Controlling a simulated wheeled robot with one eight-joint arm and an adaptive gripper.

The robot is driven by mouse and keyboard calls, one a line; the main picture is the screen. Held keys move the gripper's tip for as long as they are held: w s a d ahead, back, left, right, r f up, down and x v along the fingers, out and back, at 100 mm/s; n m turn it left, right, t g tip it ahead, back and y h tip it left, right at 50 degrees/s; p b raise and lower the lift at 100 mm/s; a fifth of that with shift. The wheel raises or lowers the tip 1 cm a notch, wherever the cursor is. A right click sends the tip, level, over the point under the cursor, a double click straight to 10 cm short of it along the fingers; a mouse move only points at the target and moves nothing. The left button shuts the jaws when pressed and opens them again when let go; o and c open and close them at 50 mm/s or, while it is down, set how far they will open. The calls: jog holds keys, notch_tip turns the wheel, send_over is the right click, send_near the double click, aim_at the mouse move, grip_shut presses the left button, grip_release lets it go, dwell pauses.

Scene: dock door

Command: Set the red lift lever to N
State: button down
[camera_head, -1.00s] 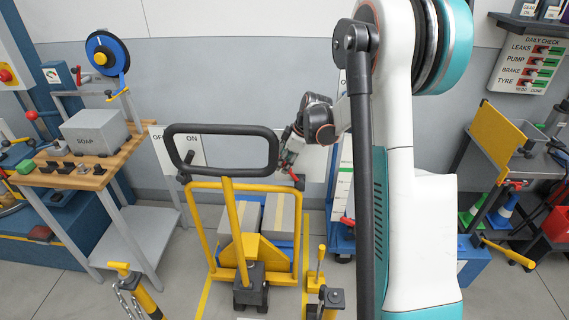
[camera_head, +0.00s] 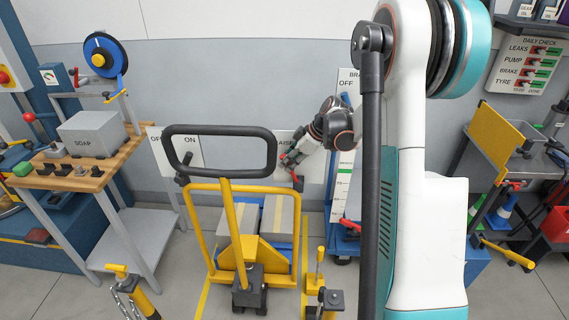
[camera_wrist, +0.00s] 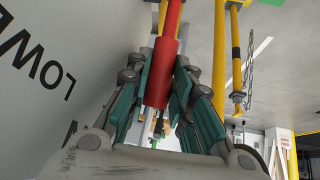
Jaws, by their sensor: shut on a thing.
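A white label plate (camera_wrist: 50,65) beside the lever shows "LOWE" and part of another letter in the wrist view. In the head view its "RAISE" end is partly covered. The lever's exact setting cannot be told.
The yellow hand truck (camera_head: 240,188) with its black handlebar (camera_head: 220,129) stands close in front of my gripper. A bench with a soap box (camera_head: 92,133) is at left. A brake panel (camera_head: 346,95) stands behind my arm. Yellow posts (camera_head: 135,290) stand low in front.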

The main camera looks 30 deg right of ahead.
jog(key=shift+s+d+r+t+y+b, duration=0.15)
jog(key=shift+s+d+t+y+b, duration=0.55)
jog(key=shift+d+y, duration=0.3)
jog(key=shift+s+d+r+t+y+b, duration=0.1)
jog(key=shift+s+d+t+y+b, duration=0.55)
jog(key=shift+d+y, duration=0.3)
jog(key=c, duration=1.7)
grip_release()
jog(key=v, duration=1.2)
